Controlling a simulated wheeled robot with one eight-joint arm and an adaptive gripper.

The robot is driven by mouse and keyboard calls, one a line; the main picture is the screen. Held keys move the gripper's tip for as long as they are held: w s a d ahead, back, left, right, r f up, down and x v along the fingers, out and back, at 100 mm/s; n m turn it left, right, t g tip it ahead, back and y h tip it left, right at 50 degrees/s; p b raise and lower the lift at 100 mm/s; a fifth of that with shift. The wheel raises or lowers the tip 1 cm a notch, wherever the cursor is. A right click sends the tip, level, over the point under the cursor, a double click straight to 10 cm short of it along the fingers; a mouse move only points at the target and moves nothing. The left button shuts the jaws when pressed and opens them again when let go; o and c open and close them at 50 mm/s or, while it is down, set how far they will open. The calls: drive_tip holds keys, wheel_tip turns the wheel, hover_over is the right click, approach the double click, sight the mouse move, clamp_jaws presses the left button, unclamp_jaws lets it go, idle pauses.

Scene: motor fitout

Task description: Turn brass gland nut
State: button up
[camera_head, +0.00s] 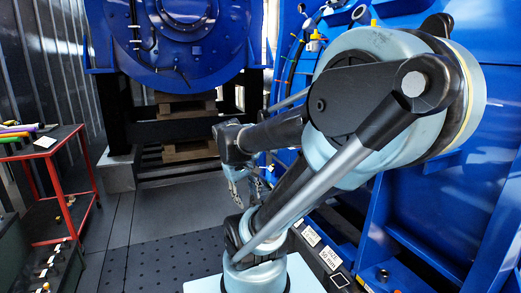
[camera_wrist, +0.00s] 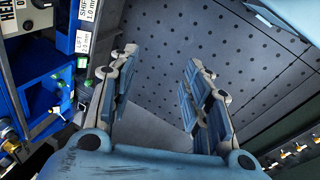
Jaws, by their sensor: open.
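My gripper (camera_head: 243,190) hangs in front of the blue machine at the right in the head view. In the wrist view its two fingers (camera_wrist: 158,72) are spread wide apart with nothing between them; only the floor shows behind. A brass-coloured fitting (camera_wrist: 9,138) is at the left edge of the wrist view, on the blue housing, well outside the fingers. It may be the gland nut, but it is cut off and too small to tell. I cannot pick out the gland nut surely in the head view.
The large blue machine (camera_head: 420,210) fills the right side. Another blue machine (camera_head: 172,72) stands on a dark frame at the back. A red table (camera_head: 58,143) is at the left. Small brass parts (camera_wrist: 290,154) line a dark bench at lower right. Perforated floor (camera_head: 155,245) lies clear between.

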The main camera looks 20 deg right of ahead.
drive_tip(key=w+d+r+n+h, duration=0.2)
drive_tip(key=w+h, duration=0.1)
drive_tip(key=w, duration=0.4)
drive_tip(key=w+d+r+n+h, duration=0.2)
drive_tip(key=w, duration=0.5)
drive_tip(key=w+d+r+n+h, duration=0.2)
drive_tip(key=w+d+r+h, duration=0.1)
drive_tip(key=w, duration=0.3)
drive_tip(key=w+a+f+n+g+h, duration=0.1)
drive_tip(key=w+a+f+n+h, duration=0.2)
drive_tip(key=w, duration=0.5)
drive_tip(key=w+a+f+h, duration=0.1)
drive_tip(key=w+a+h, duration=0.25)
drive_tip(key=w, duration=0.35)
drive_tip(key=d, duration=1.8)
drive_tip(key=shift+w+h, duration=0.35)
drive_tip(key=shift+d+r, duration=0.1)
drive_tip(key=shift+c, duration=0.5)
clamp_jaws()
